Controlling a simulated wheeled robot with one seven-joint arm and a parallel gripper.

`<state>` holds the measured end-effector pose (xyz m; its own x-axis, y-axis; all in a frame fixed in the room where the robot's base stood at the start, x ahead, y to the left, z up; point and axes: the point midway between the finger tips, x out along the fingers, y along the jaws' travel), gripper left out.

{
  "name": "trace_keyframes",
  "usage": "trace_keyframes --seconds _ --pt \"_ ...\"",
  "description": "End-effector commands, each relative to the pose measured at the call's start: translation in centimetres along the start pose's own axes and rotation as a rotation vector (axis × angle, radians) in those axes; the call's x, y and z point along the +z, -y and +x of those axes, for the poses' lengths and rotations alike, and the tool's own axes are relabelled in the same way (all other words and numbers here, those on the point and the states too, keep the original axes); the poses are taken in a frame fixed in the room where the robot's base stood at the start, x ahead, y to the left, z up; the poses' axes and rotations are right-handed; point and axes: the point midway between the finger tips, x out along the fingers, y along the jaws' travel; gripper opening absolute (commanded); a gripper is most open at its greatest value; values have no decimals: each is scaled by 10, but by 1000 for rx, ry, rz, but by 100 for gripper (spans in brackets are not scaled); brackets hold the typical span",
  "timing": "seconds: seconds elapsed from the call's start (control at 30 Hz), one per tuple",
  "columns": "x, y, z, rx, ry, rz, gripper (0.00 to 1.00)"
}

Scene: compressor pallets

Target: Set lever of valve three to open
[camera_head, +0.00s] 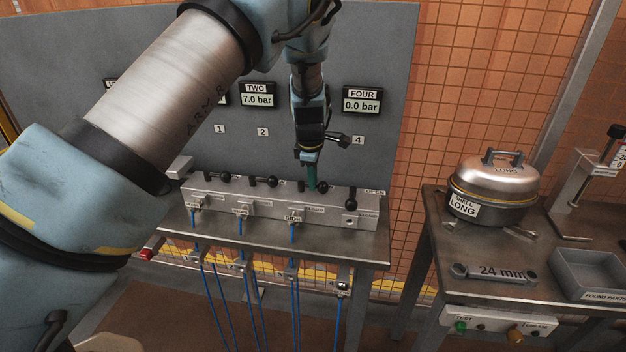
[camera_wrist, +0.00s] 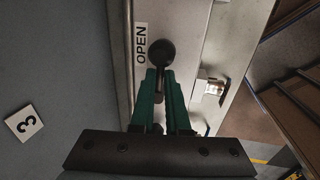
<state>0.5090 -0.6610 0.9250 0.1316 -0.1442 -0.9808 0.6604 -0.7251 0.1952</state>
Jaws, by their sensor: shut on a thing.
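My gripper (camera_head: 312,172) reaches down to the valve block (camera_head: 270,208) on the metal bench, at the third lever from the left. In the wrist view its green fingers (camera_wrist: 162,88) are shut on the lever of valve three (camera_wrist: 161,53), whose black ball knob shows just beyond the fingertips. The knob lies beside the OPEN label (camera_wrist: 141,45), and a plate marked 3 (camera_wrist: 24,122) is on the panel at left. In the head view the knob also shows just right of the fingers. My gripper hides the gauge for valve three.
Levers one (camera_head: 211,177) and two (camera_head: 262,181) lie sideways at left; lever four (camera_head: 351,196) stands upright at right. Gauge TWO (camera_head: 257,95) reads 7.0 bar and gauge FOUR (camera_head: 362,99) reads 0.0 bar. Blue hoses hang below. A second bench (camera_head: 500,275) stands right, past a gap.

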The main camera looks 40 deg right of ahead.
Motion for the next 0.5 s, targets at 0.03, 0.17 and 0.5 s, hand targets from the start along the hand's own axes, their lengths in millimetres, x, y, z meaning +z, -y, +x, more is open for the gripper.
trace_keyframes --seconds 0.03,0.17,0.5 --pt "-1 -1 -1 3 -1 -1 17" --pt "-1 -1 -1 2 -1 0 31" --pt "0 0 0 0 0 1 44"
